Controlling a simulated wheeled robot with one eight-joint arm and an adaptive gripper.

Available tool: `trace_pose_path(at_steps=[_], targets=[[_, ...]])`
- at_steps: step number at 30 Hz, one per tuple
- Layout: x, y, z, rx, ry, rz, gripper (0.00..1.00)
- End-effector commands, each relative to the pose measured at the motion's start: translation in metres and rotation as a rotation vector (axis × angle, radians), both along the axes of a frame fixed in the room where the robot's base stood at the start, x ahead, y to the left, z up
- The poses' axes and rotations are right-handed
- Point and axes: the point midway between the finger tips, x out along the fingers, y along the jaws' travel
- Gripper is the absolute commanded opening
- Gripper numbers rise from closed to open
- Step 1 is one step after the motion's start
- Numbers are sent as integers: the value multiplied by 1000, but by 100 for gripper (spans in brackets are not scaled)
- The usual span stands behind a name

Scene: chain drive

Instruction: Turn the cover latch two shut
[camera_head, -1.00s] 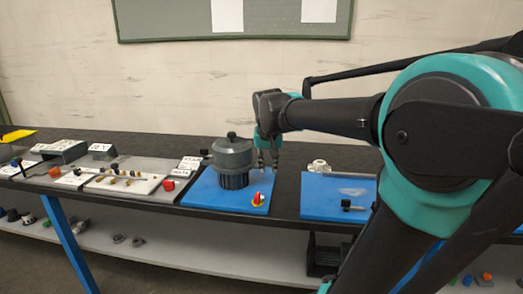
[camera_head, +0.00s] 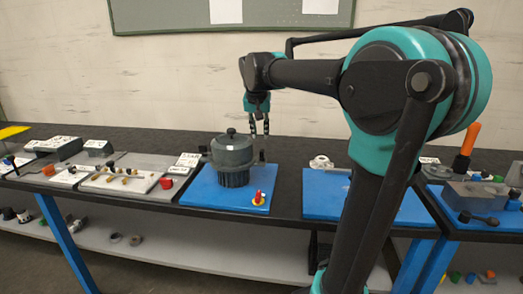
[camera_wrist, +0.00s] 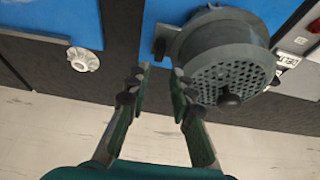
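A dark grey round cover with a knob (camera_head: 232,150) stands on a ribbed drum on the blue panel (camera_head: 200,192). The wrist view shows the cover (camera_wrist: 222,50) from above, with a perforated top. A small grey latch-like part (camera_wrist: 162,40) projects from its left side in that view. Which latch is number two, and whether it is shut, I cannot tell. My gripper (camera_head: 259,130) hangs pointing down, just right of and above the cover. In the wrist view its fingers (camera_wrist: 160,80) are apart with nothing between them.
A second blue panel (camera_head: 325,207) with a white wheel-like part (camera_head: 320,162) is to the right. Grey fixtures (camera_head: 120,180) stand left. Dark table shows between the panels.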

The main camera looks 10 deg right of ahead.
Motion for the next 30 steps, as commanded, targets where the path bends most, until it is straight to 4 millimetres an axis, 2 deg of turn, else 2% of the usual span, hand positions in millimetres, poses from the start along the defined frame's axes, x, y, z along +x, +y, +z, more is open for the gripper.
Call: trace_pose_path(at_steps=[6,13,18,27,28,30], targets=[[17,-5,-41,0,0,0,22],[29,-10,-73,0,0,0,22],[33,-11,-84,0,0,0,22],[34,-11,-86,0,0,1,22],[34,-11,-86,0,0,1,21],[34,-11,-86,0,0,1,12]])
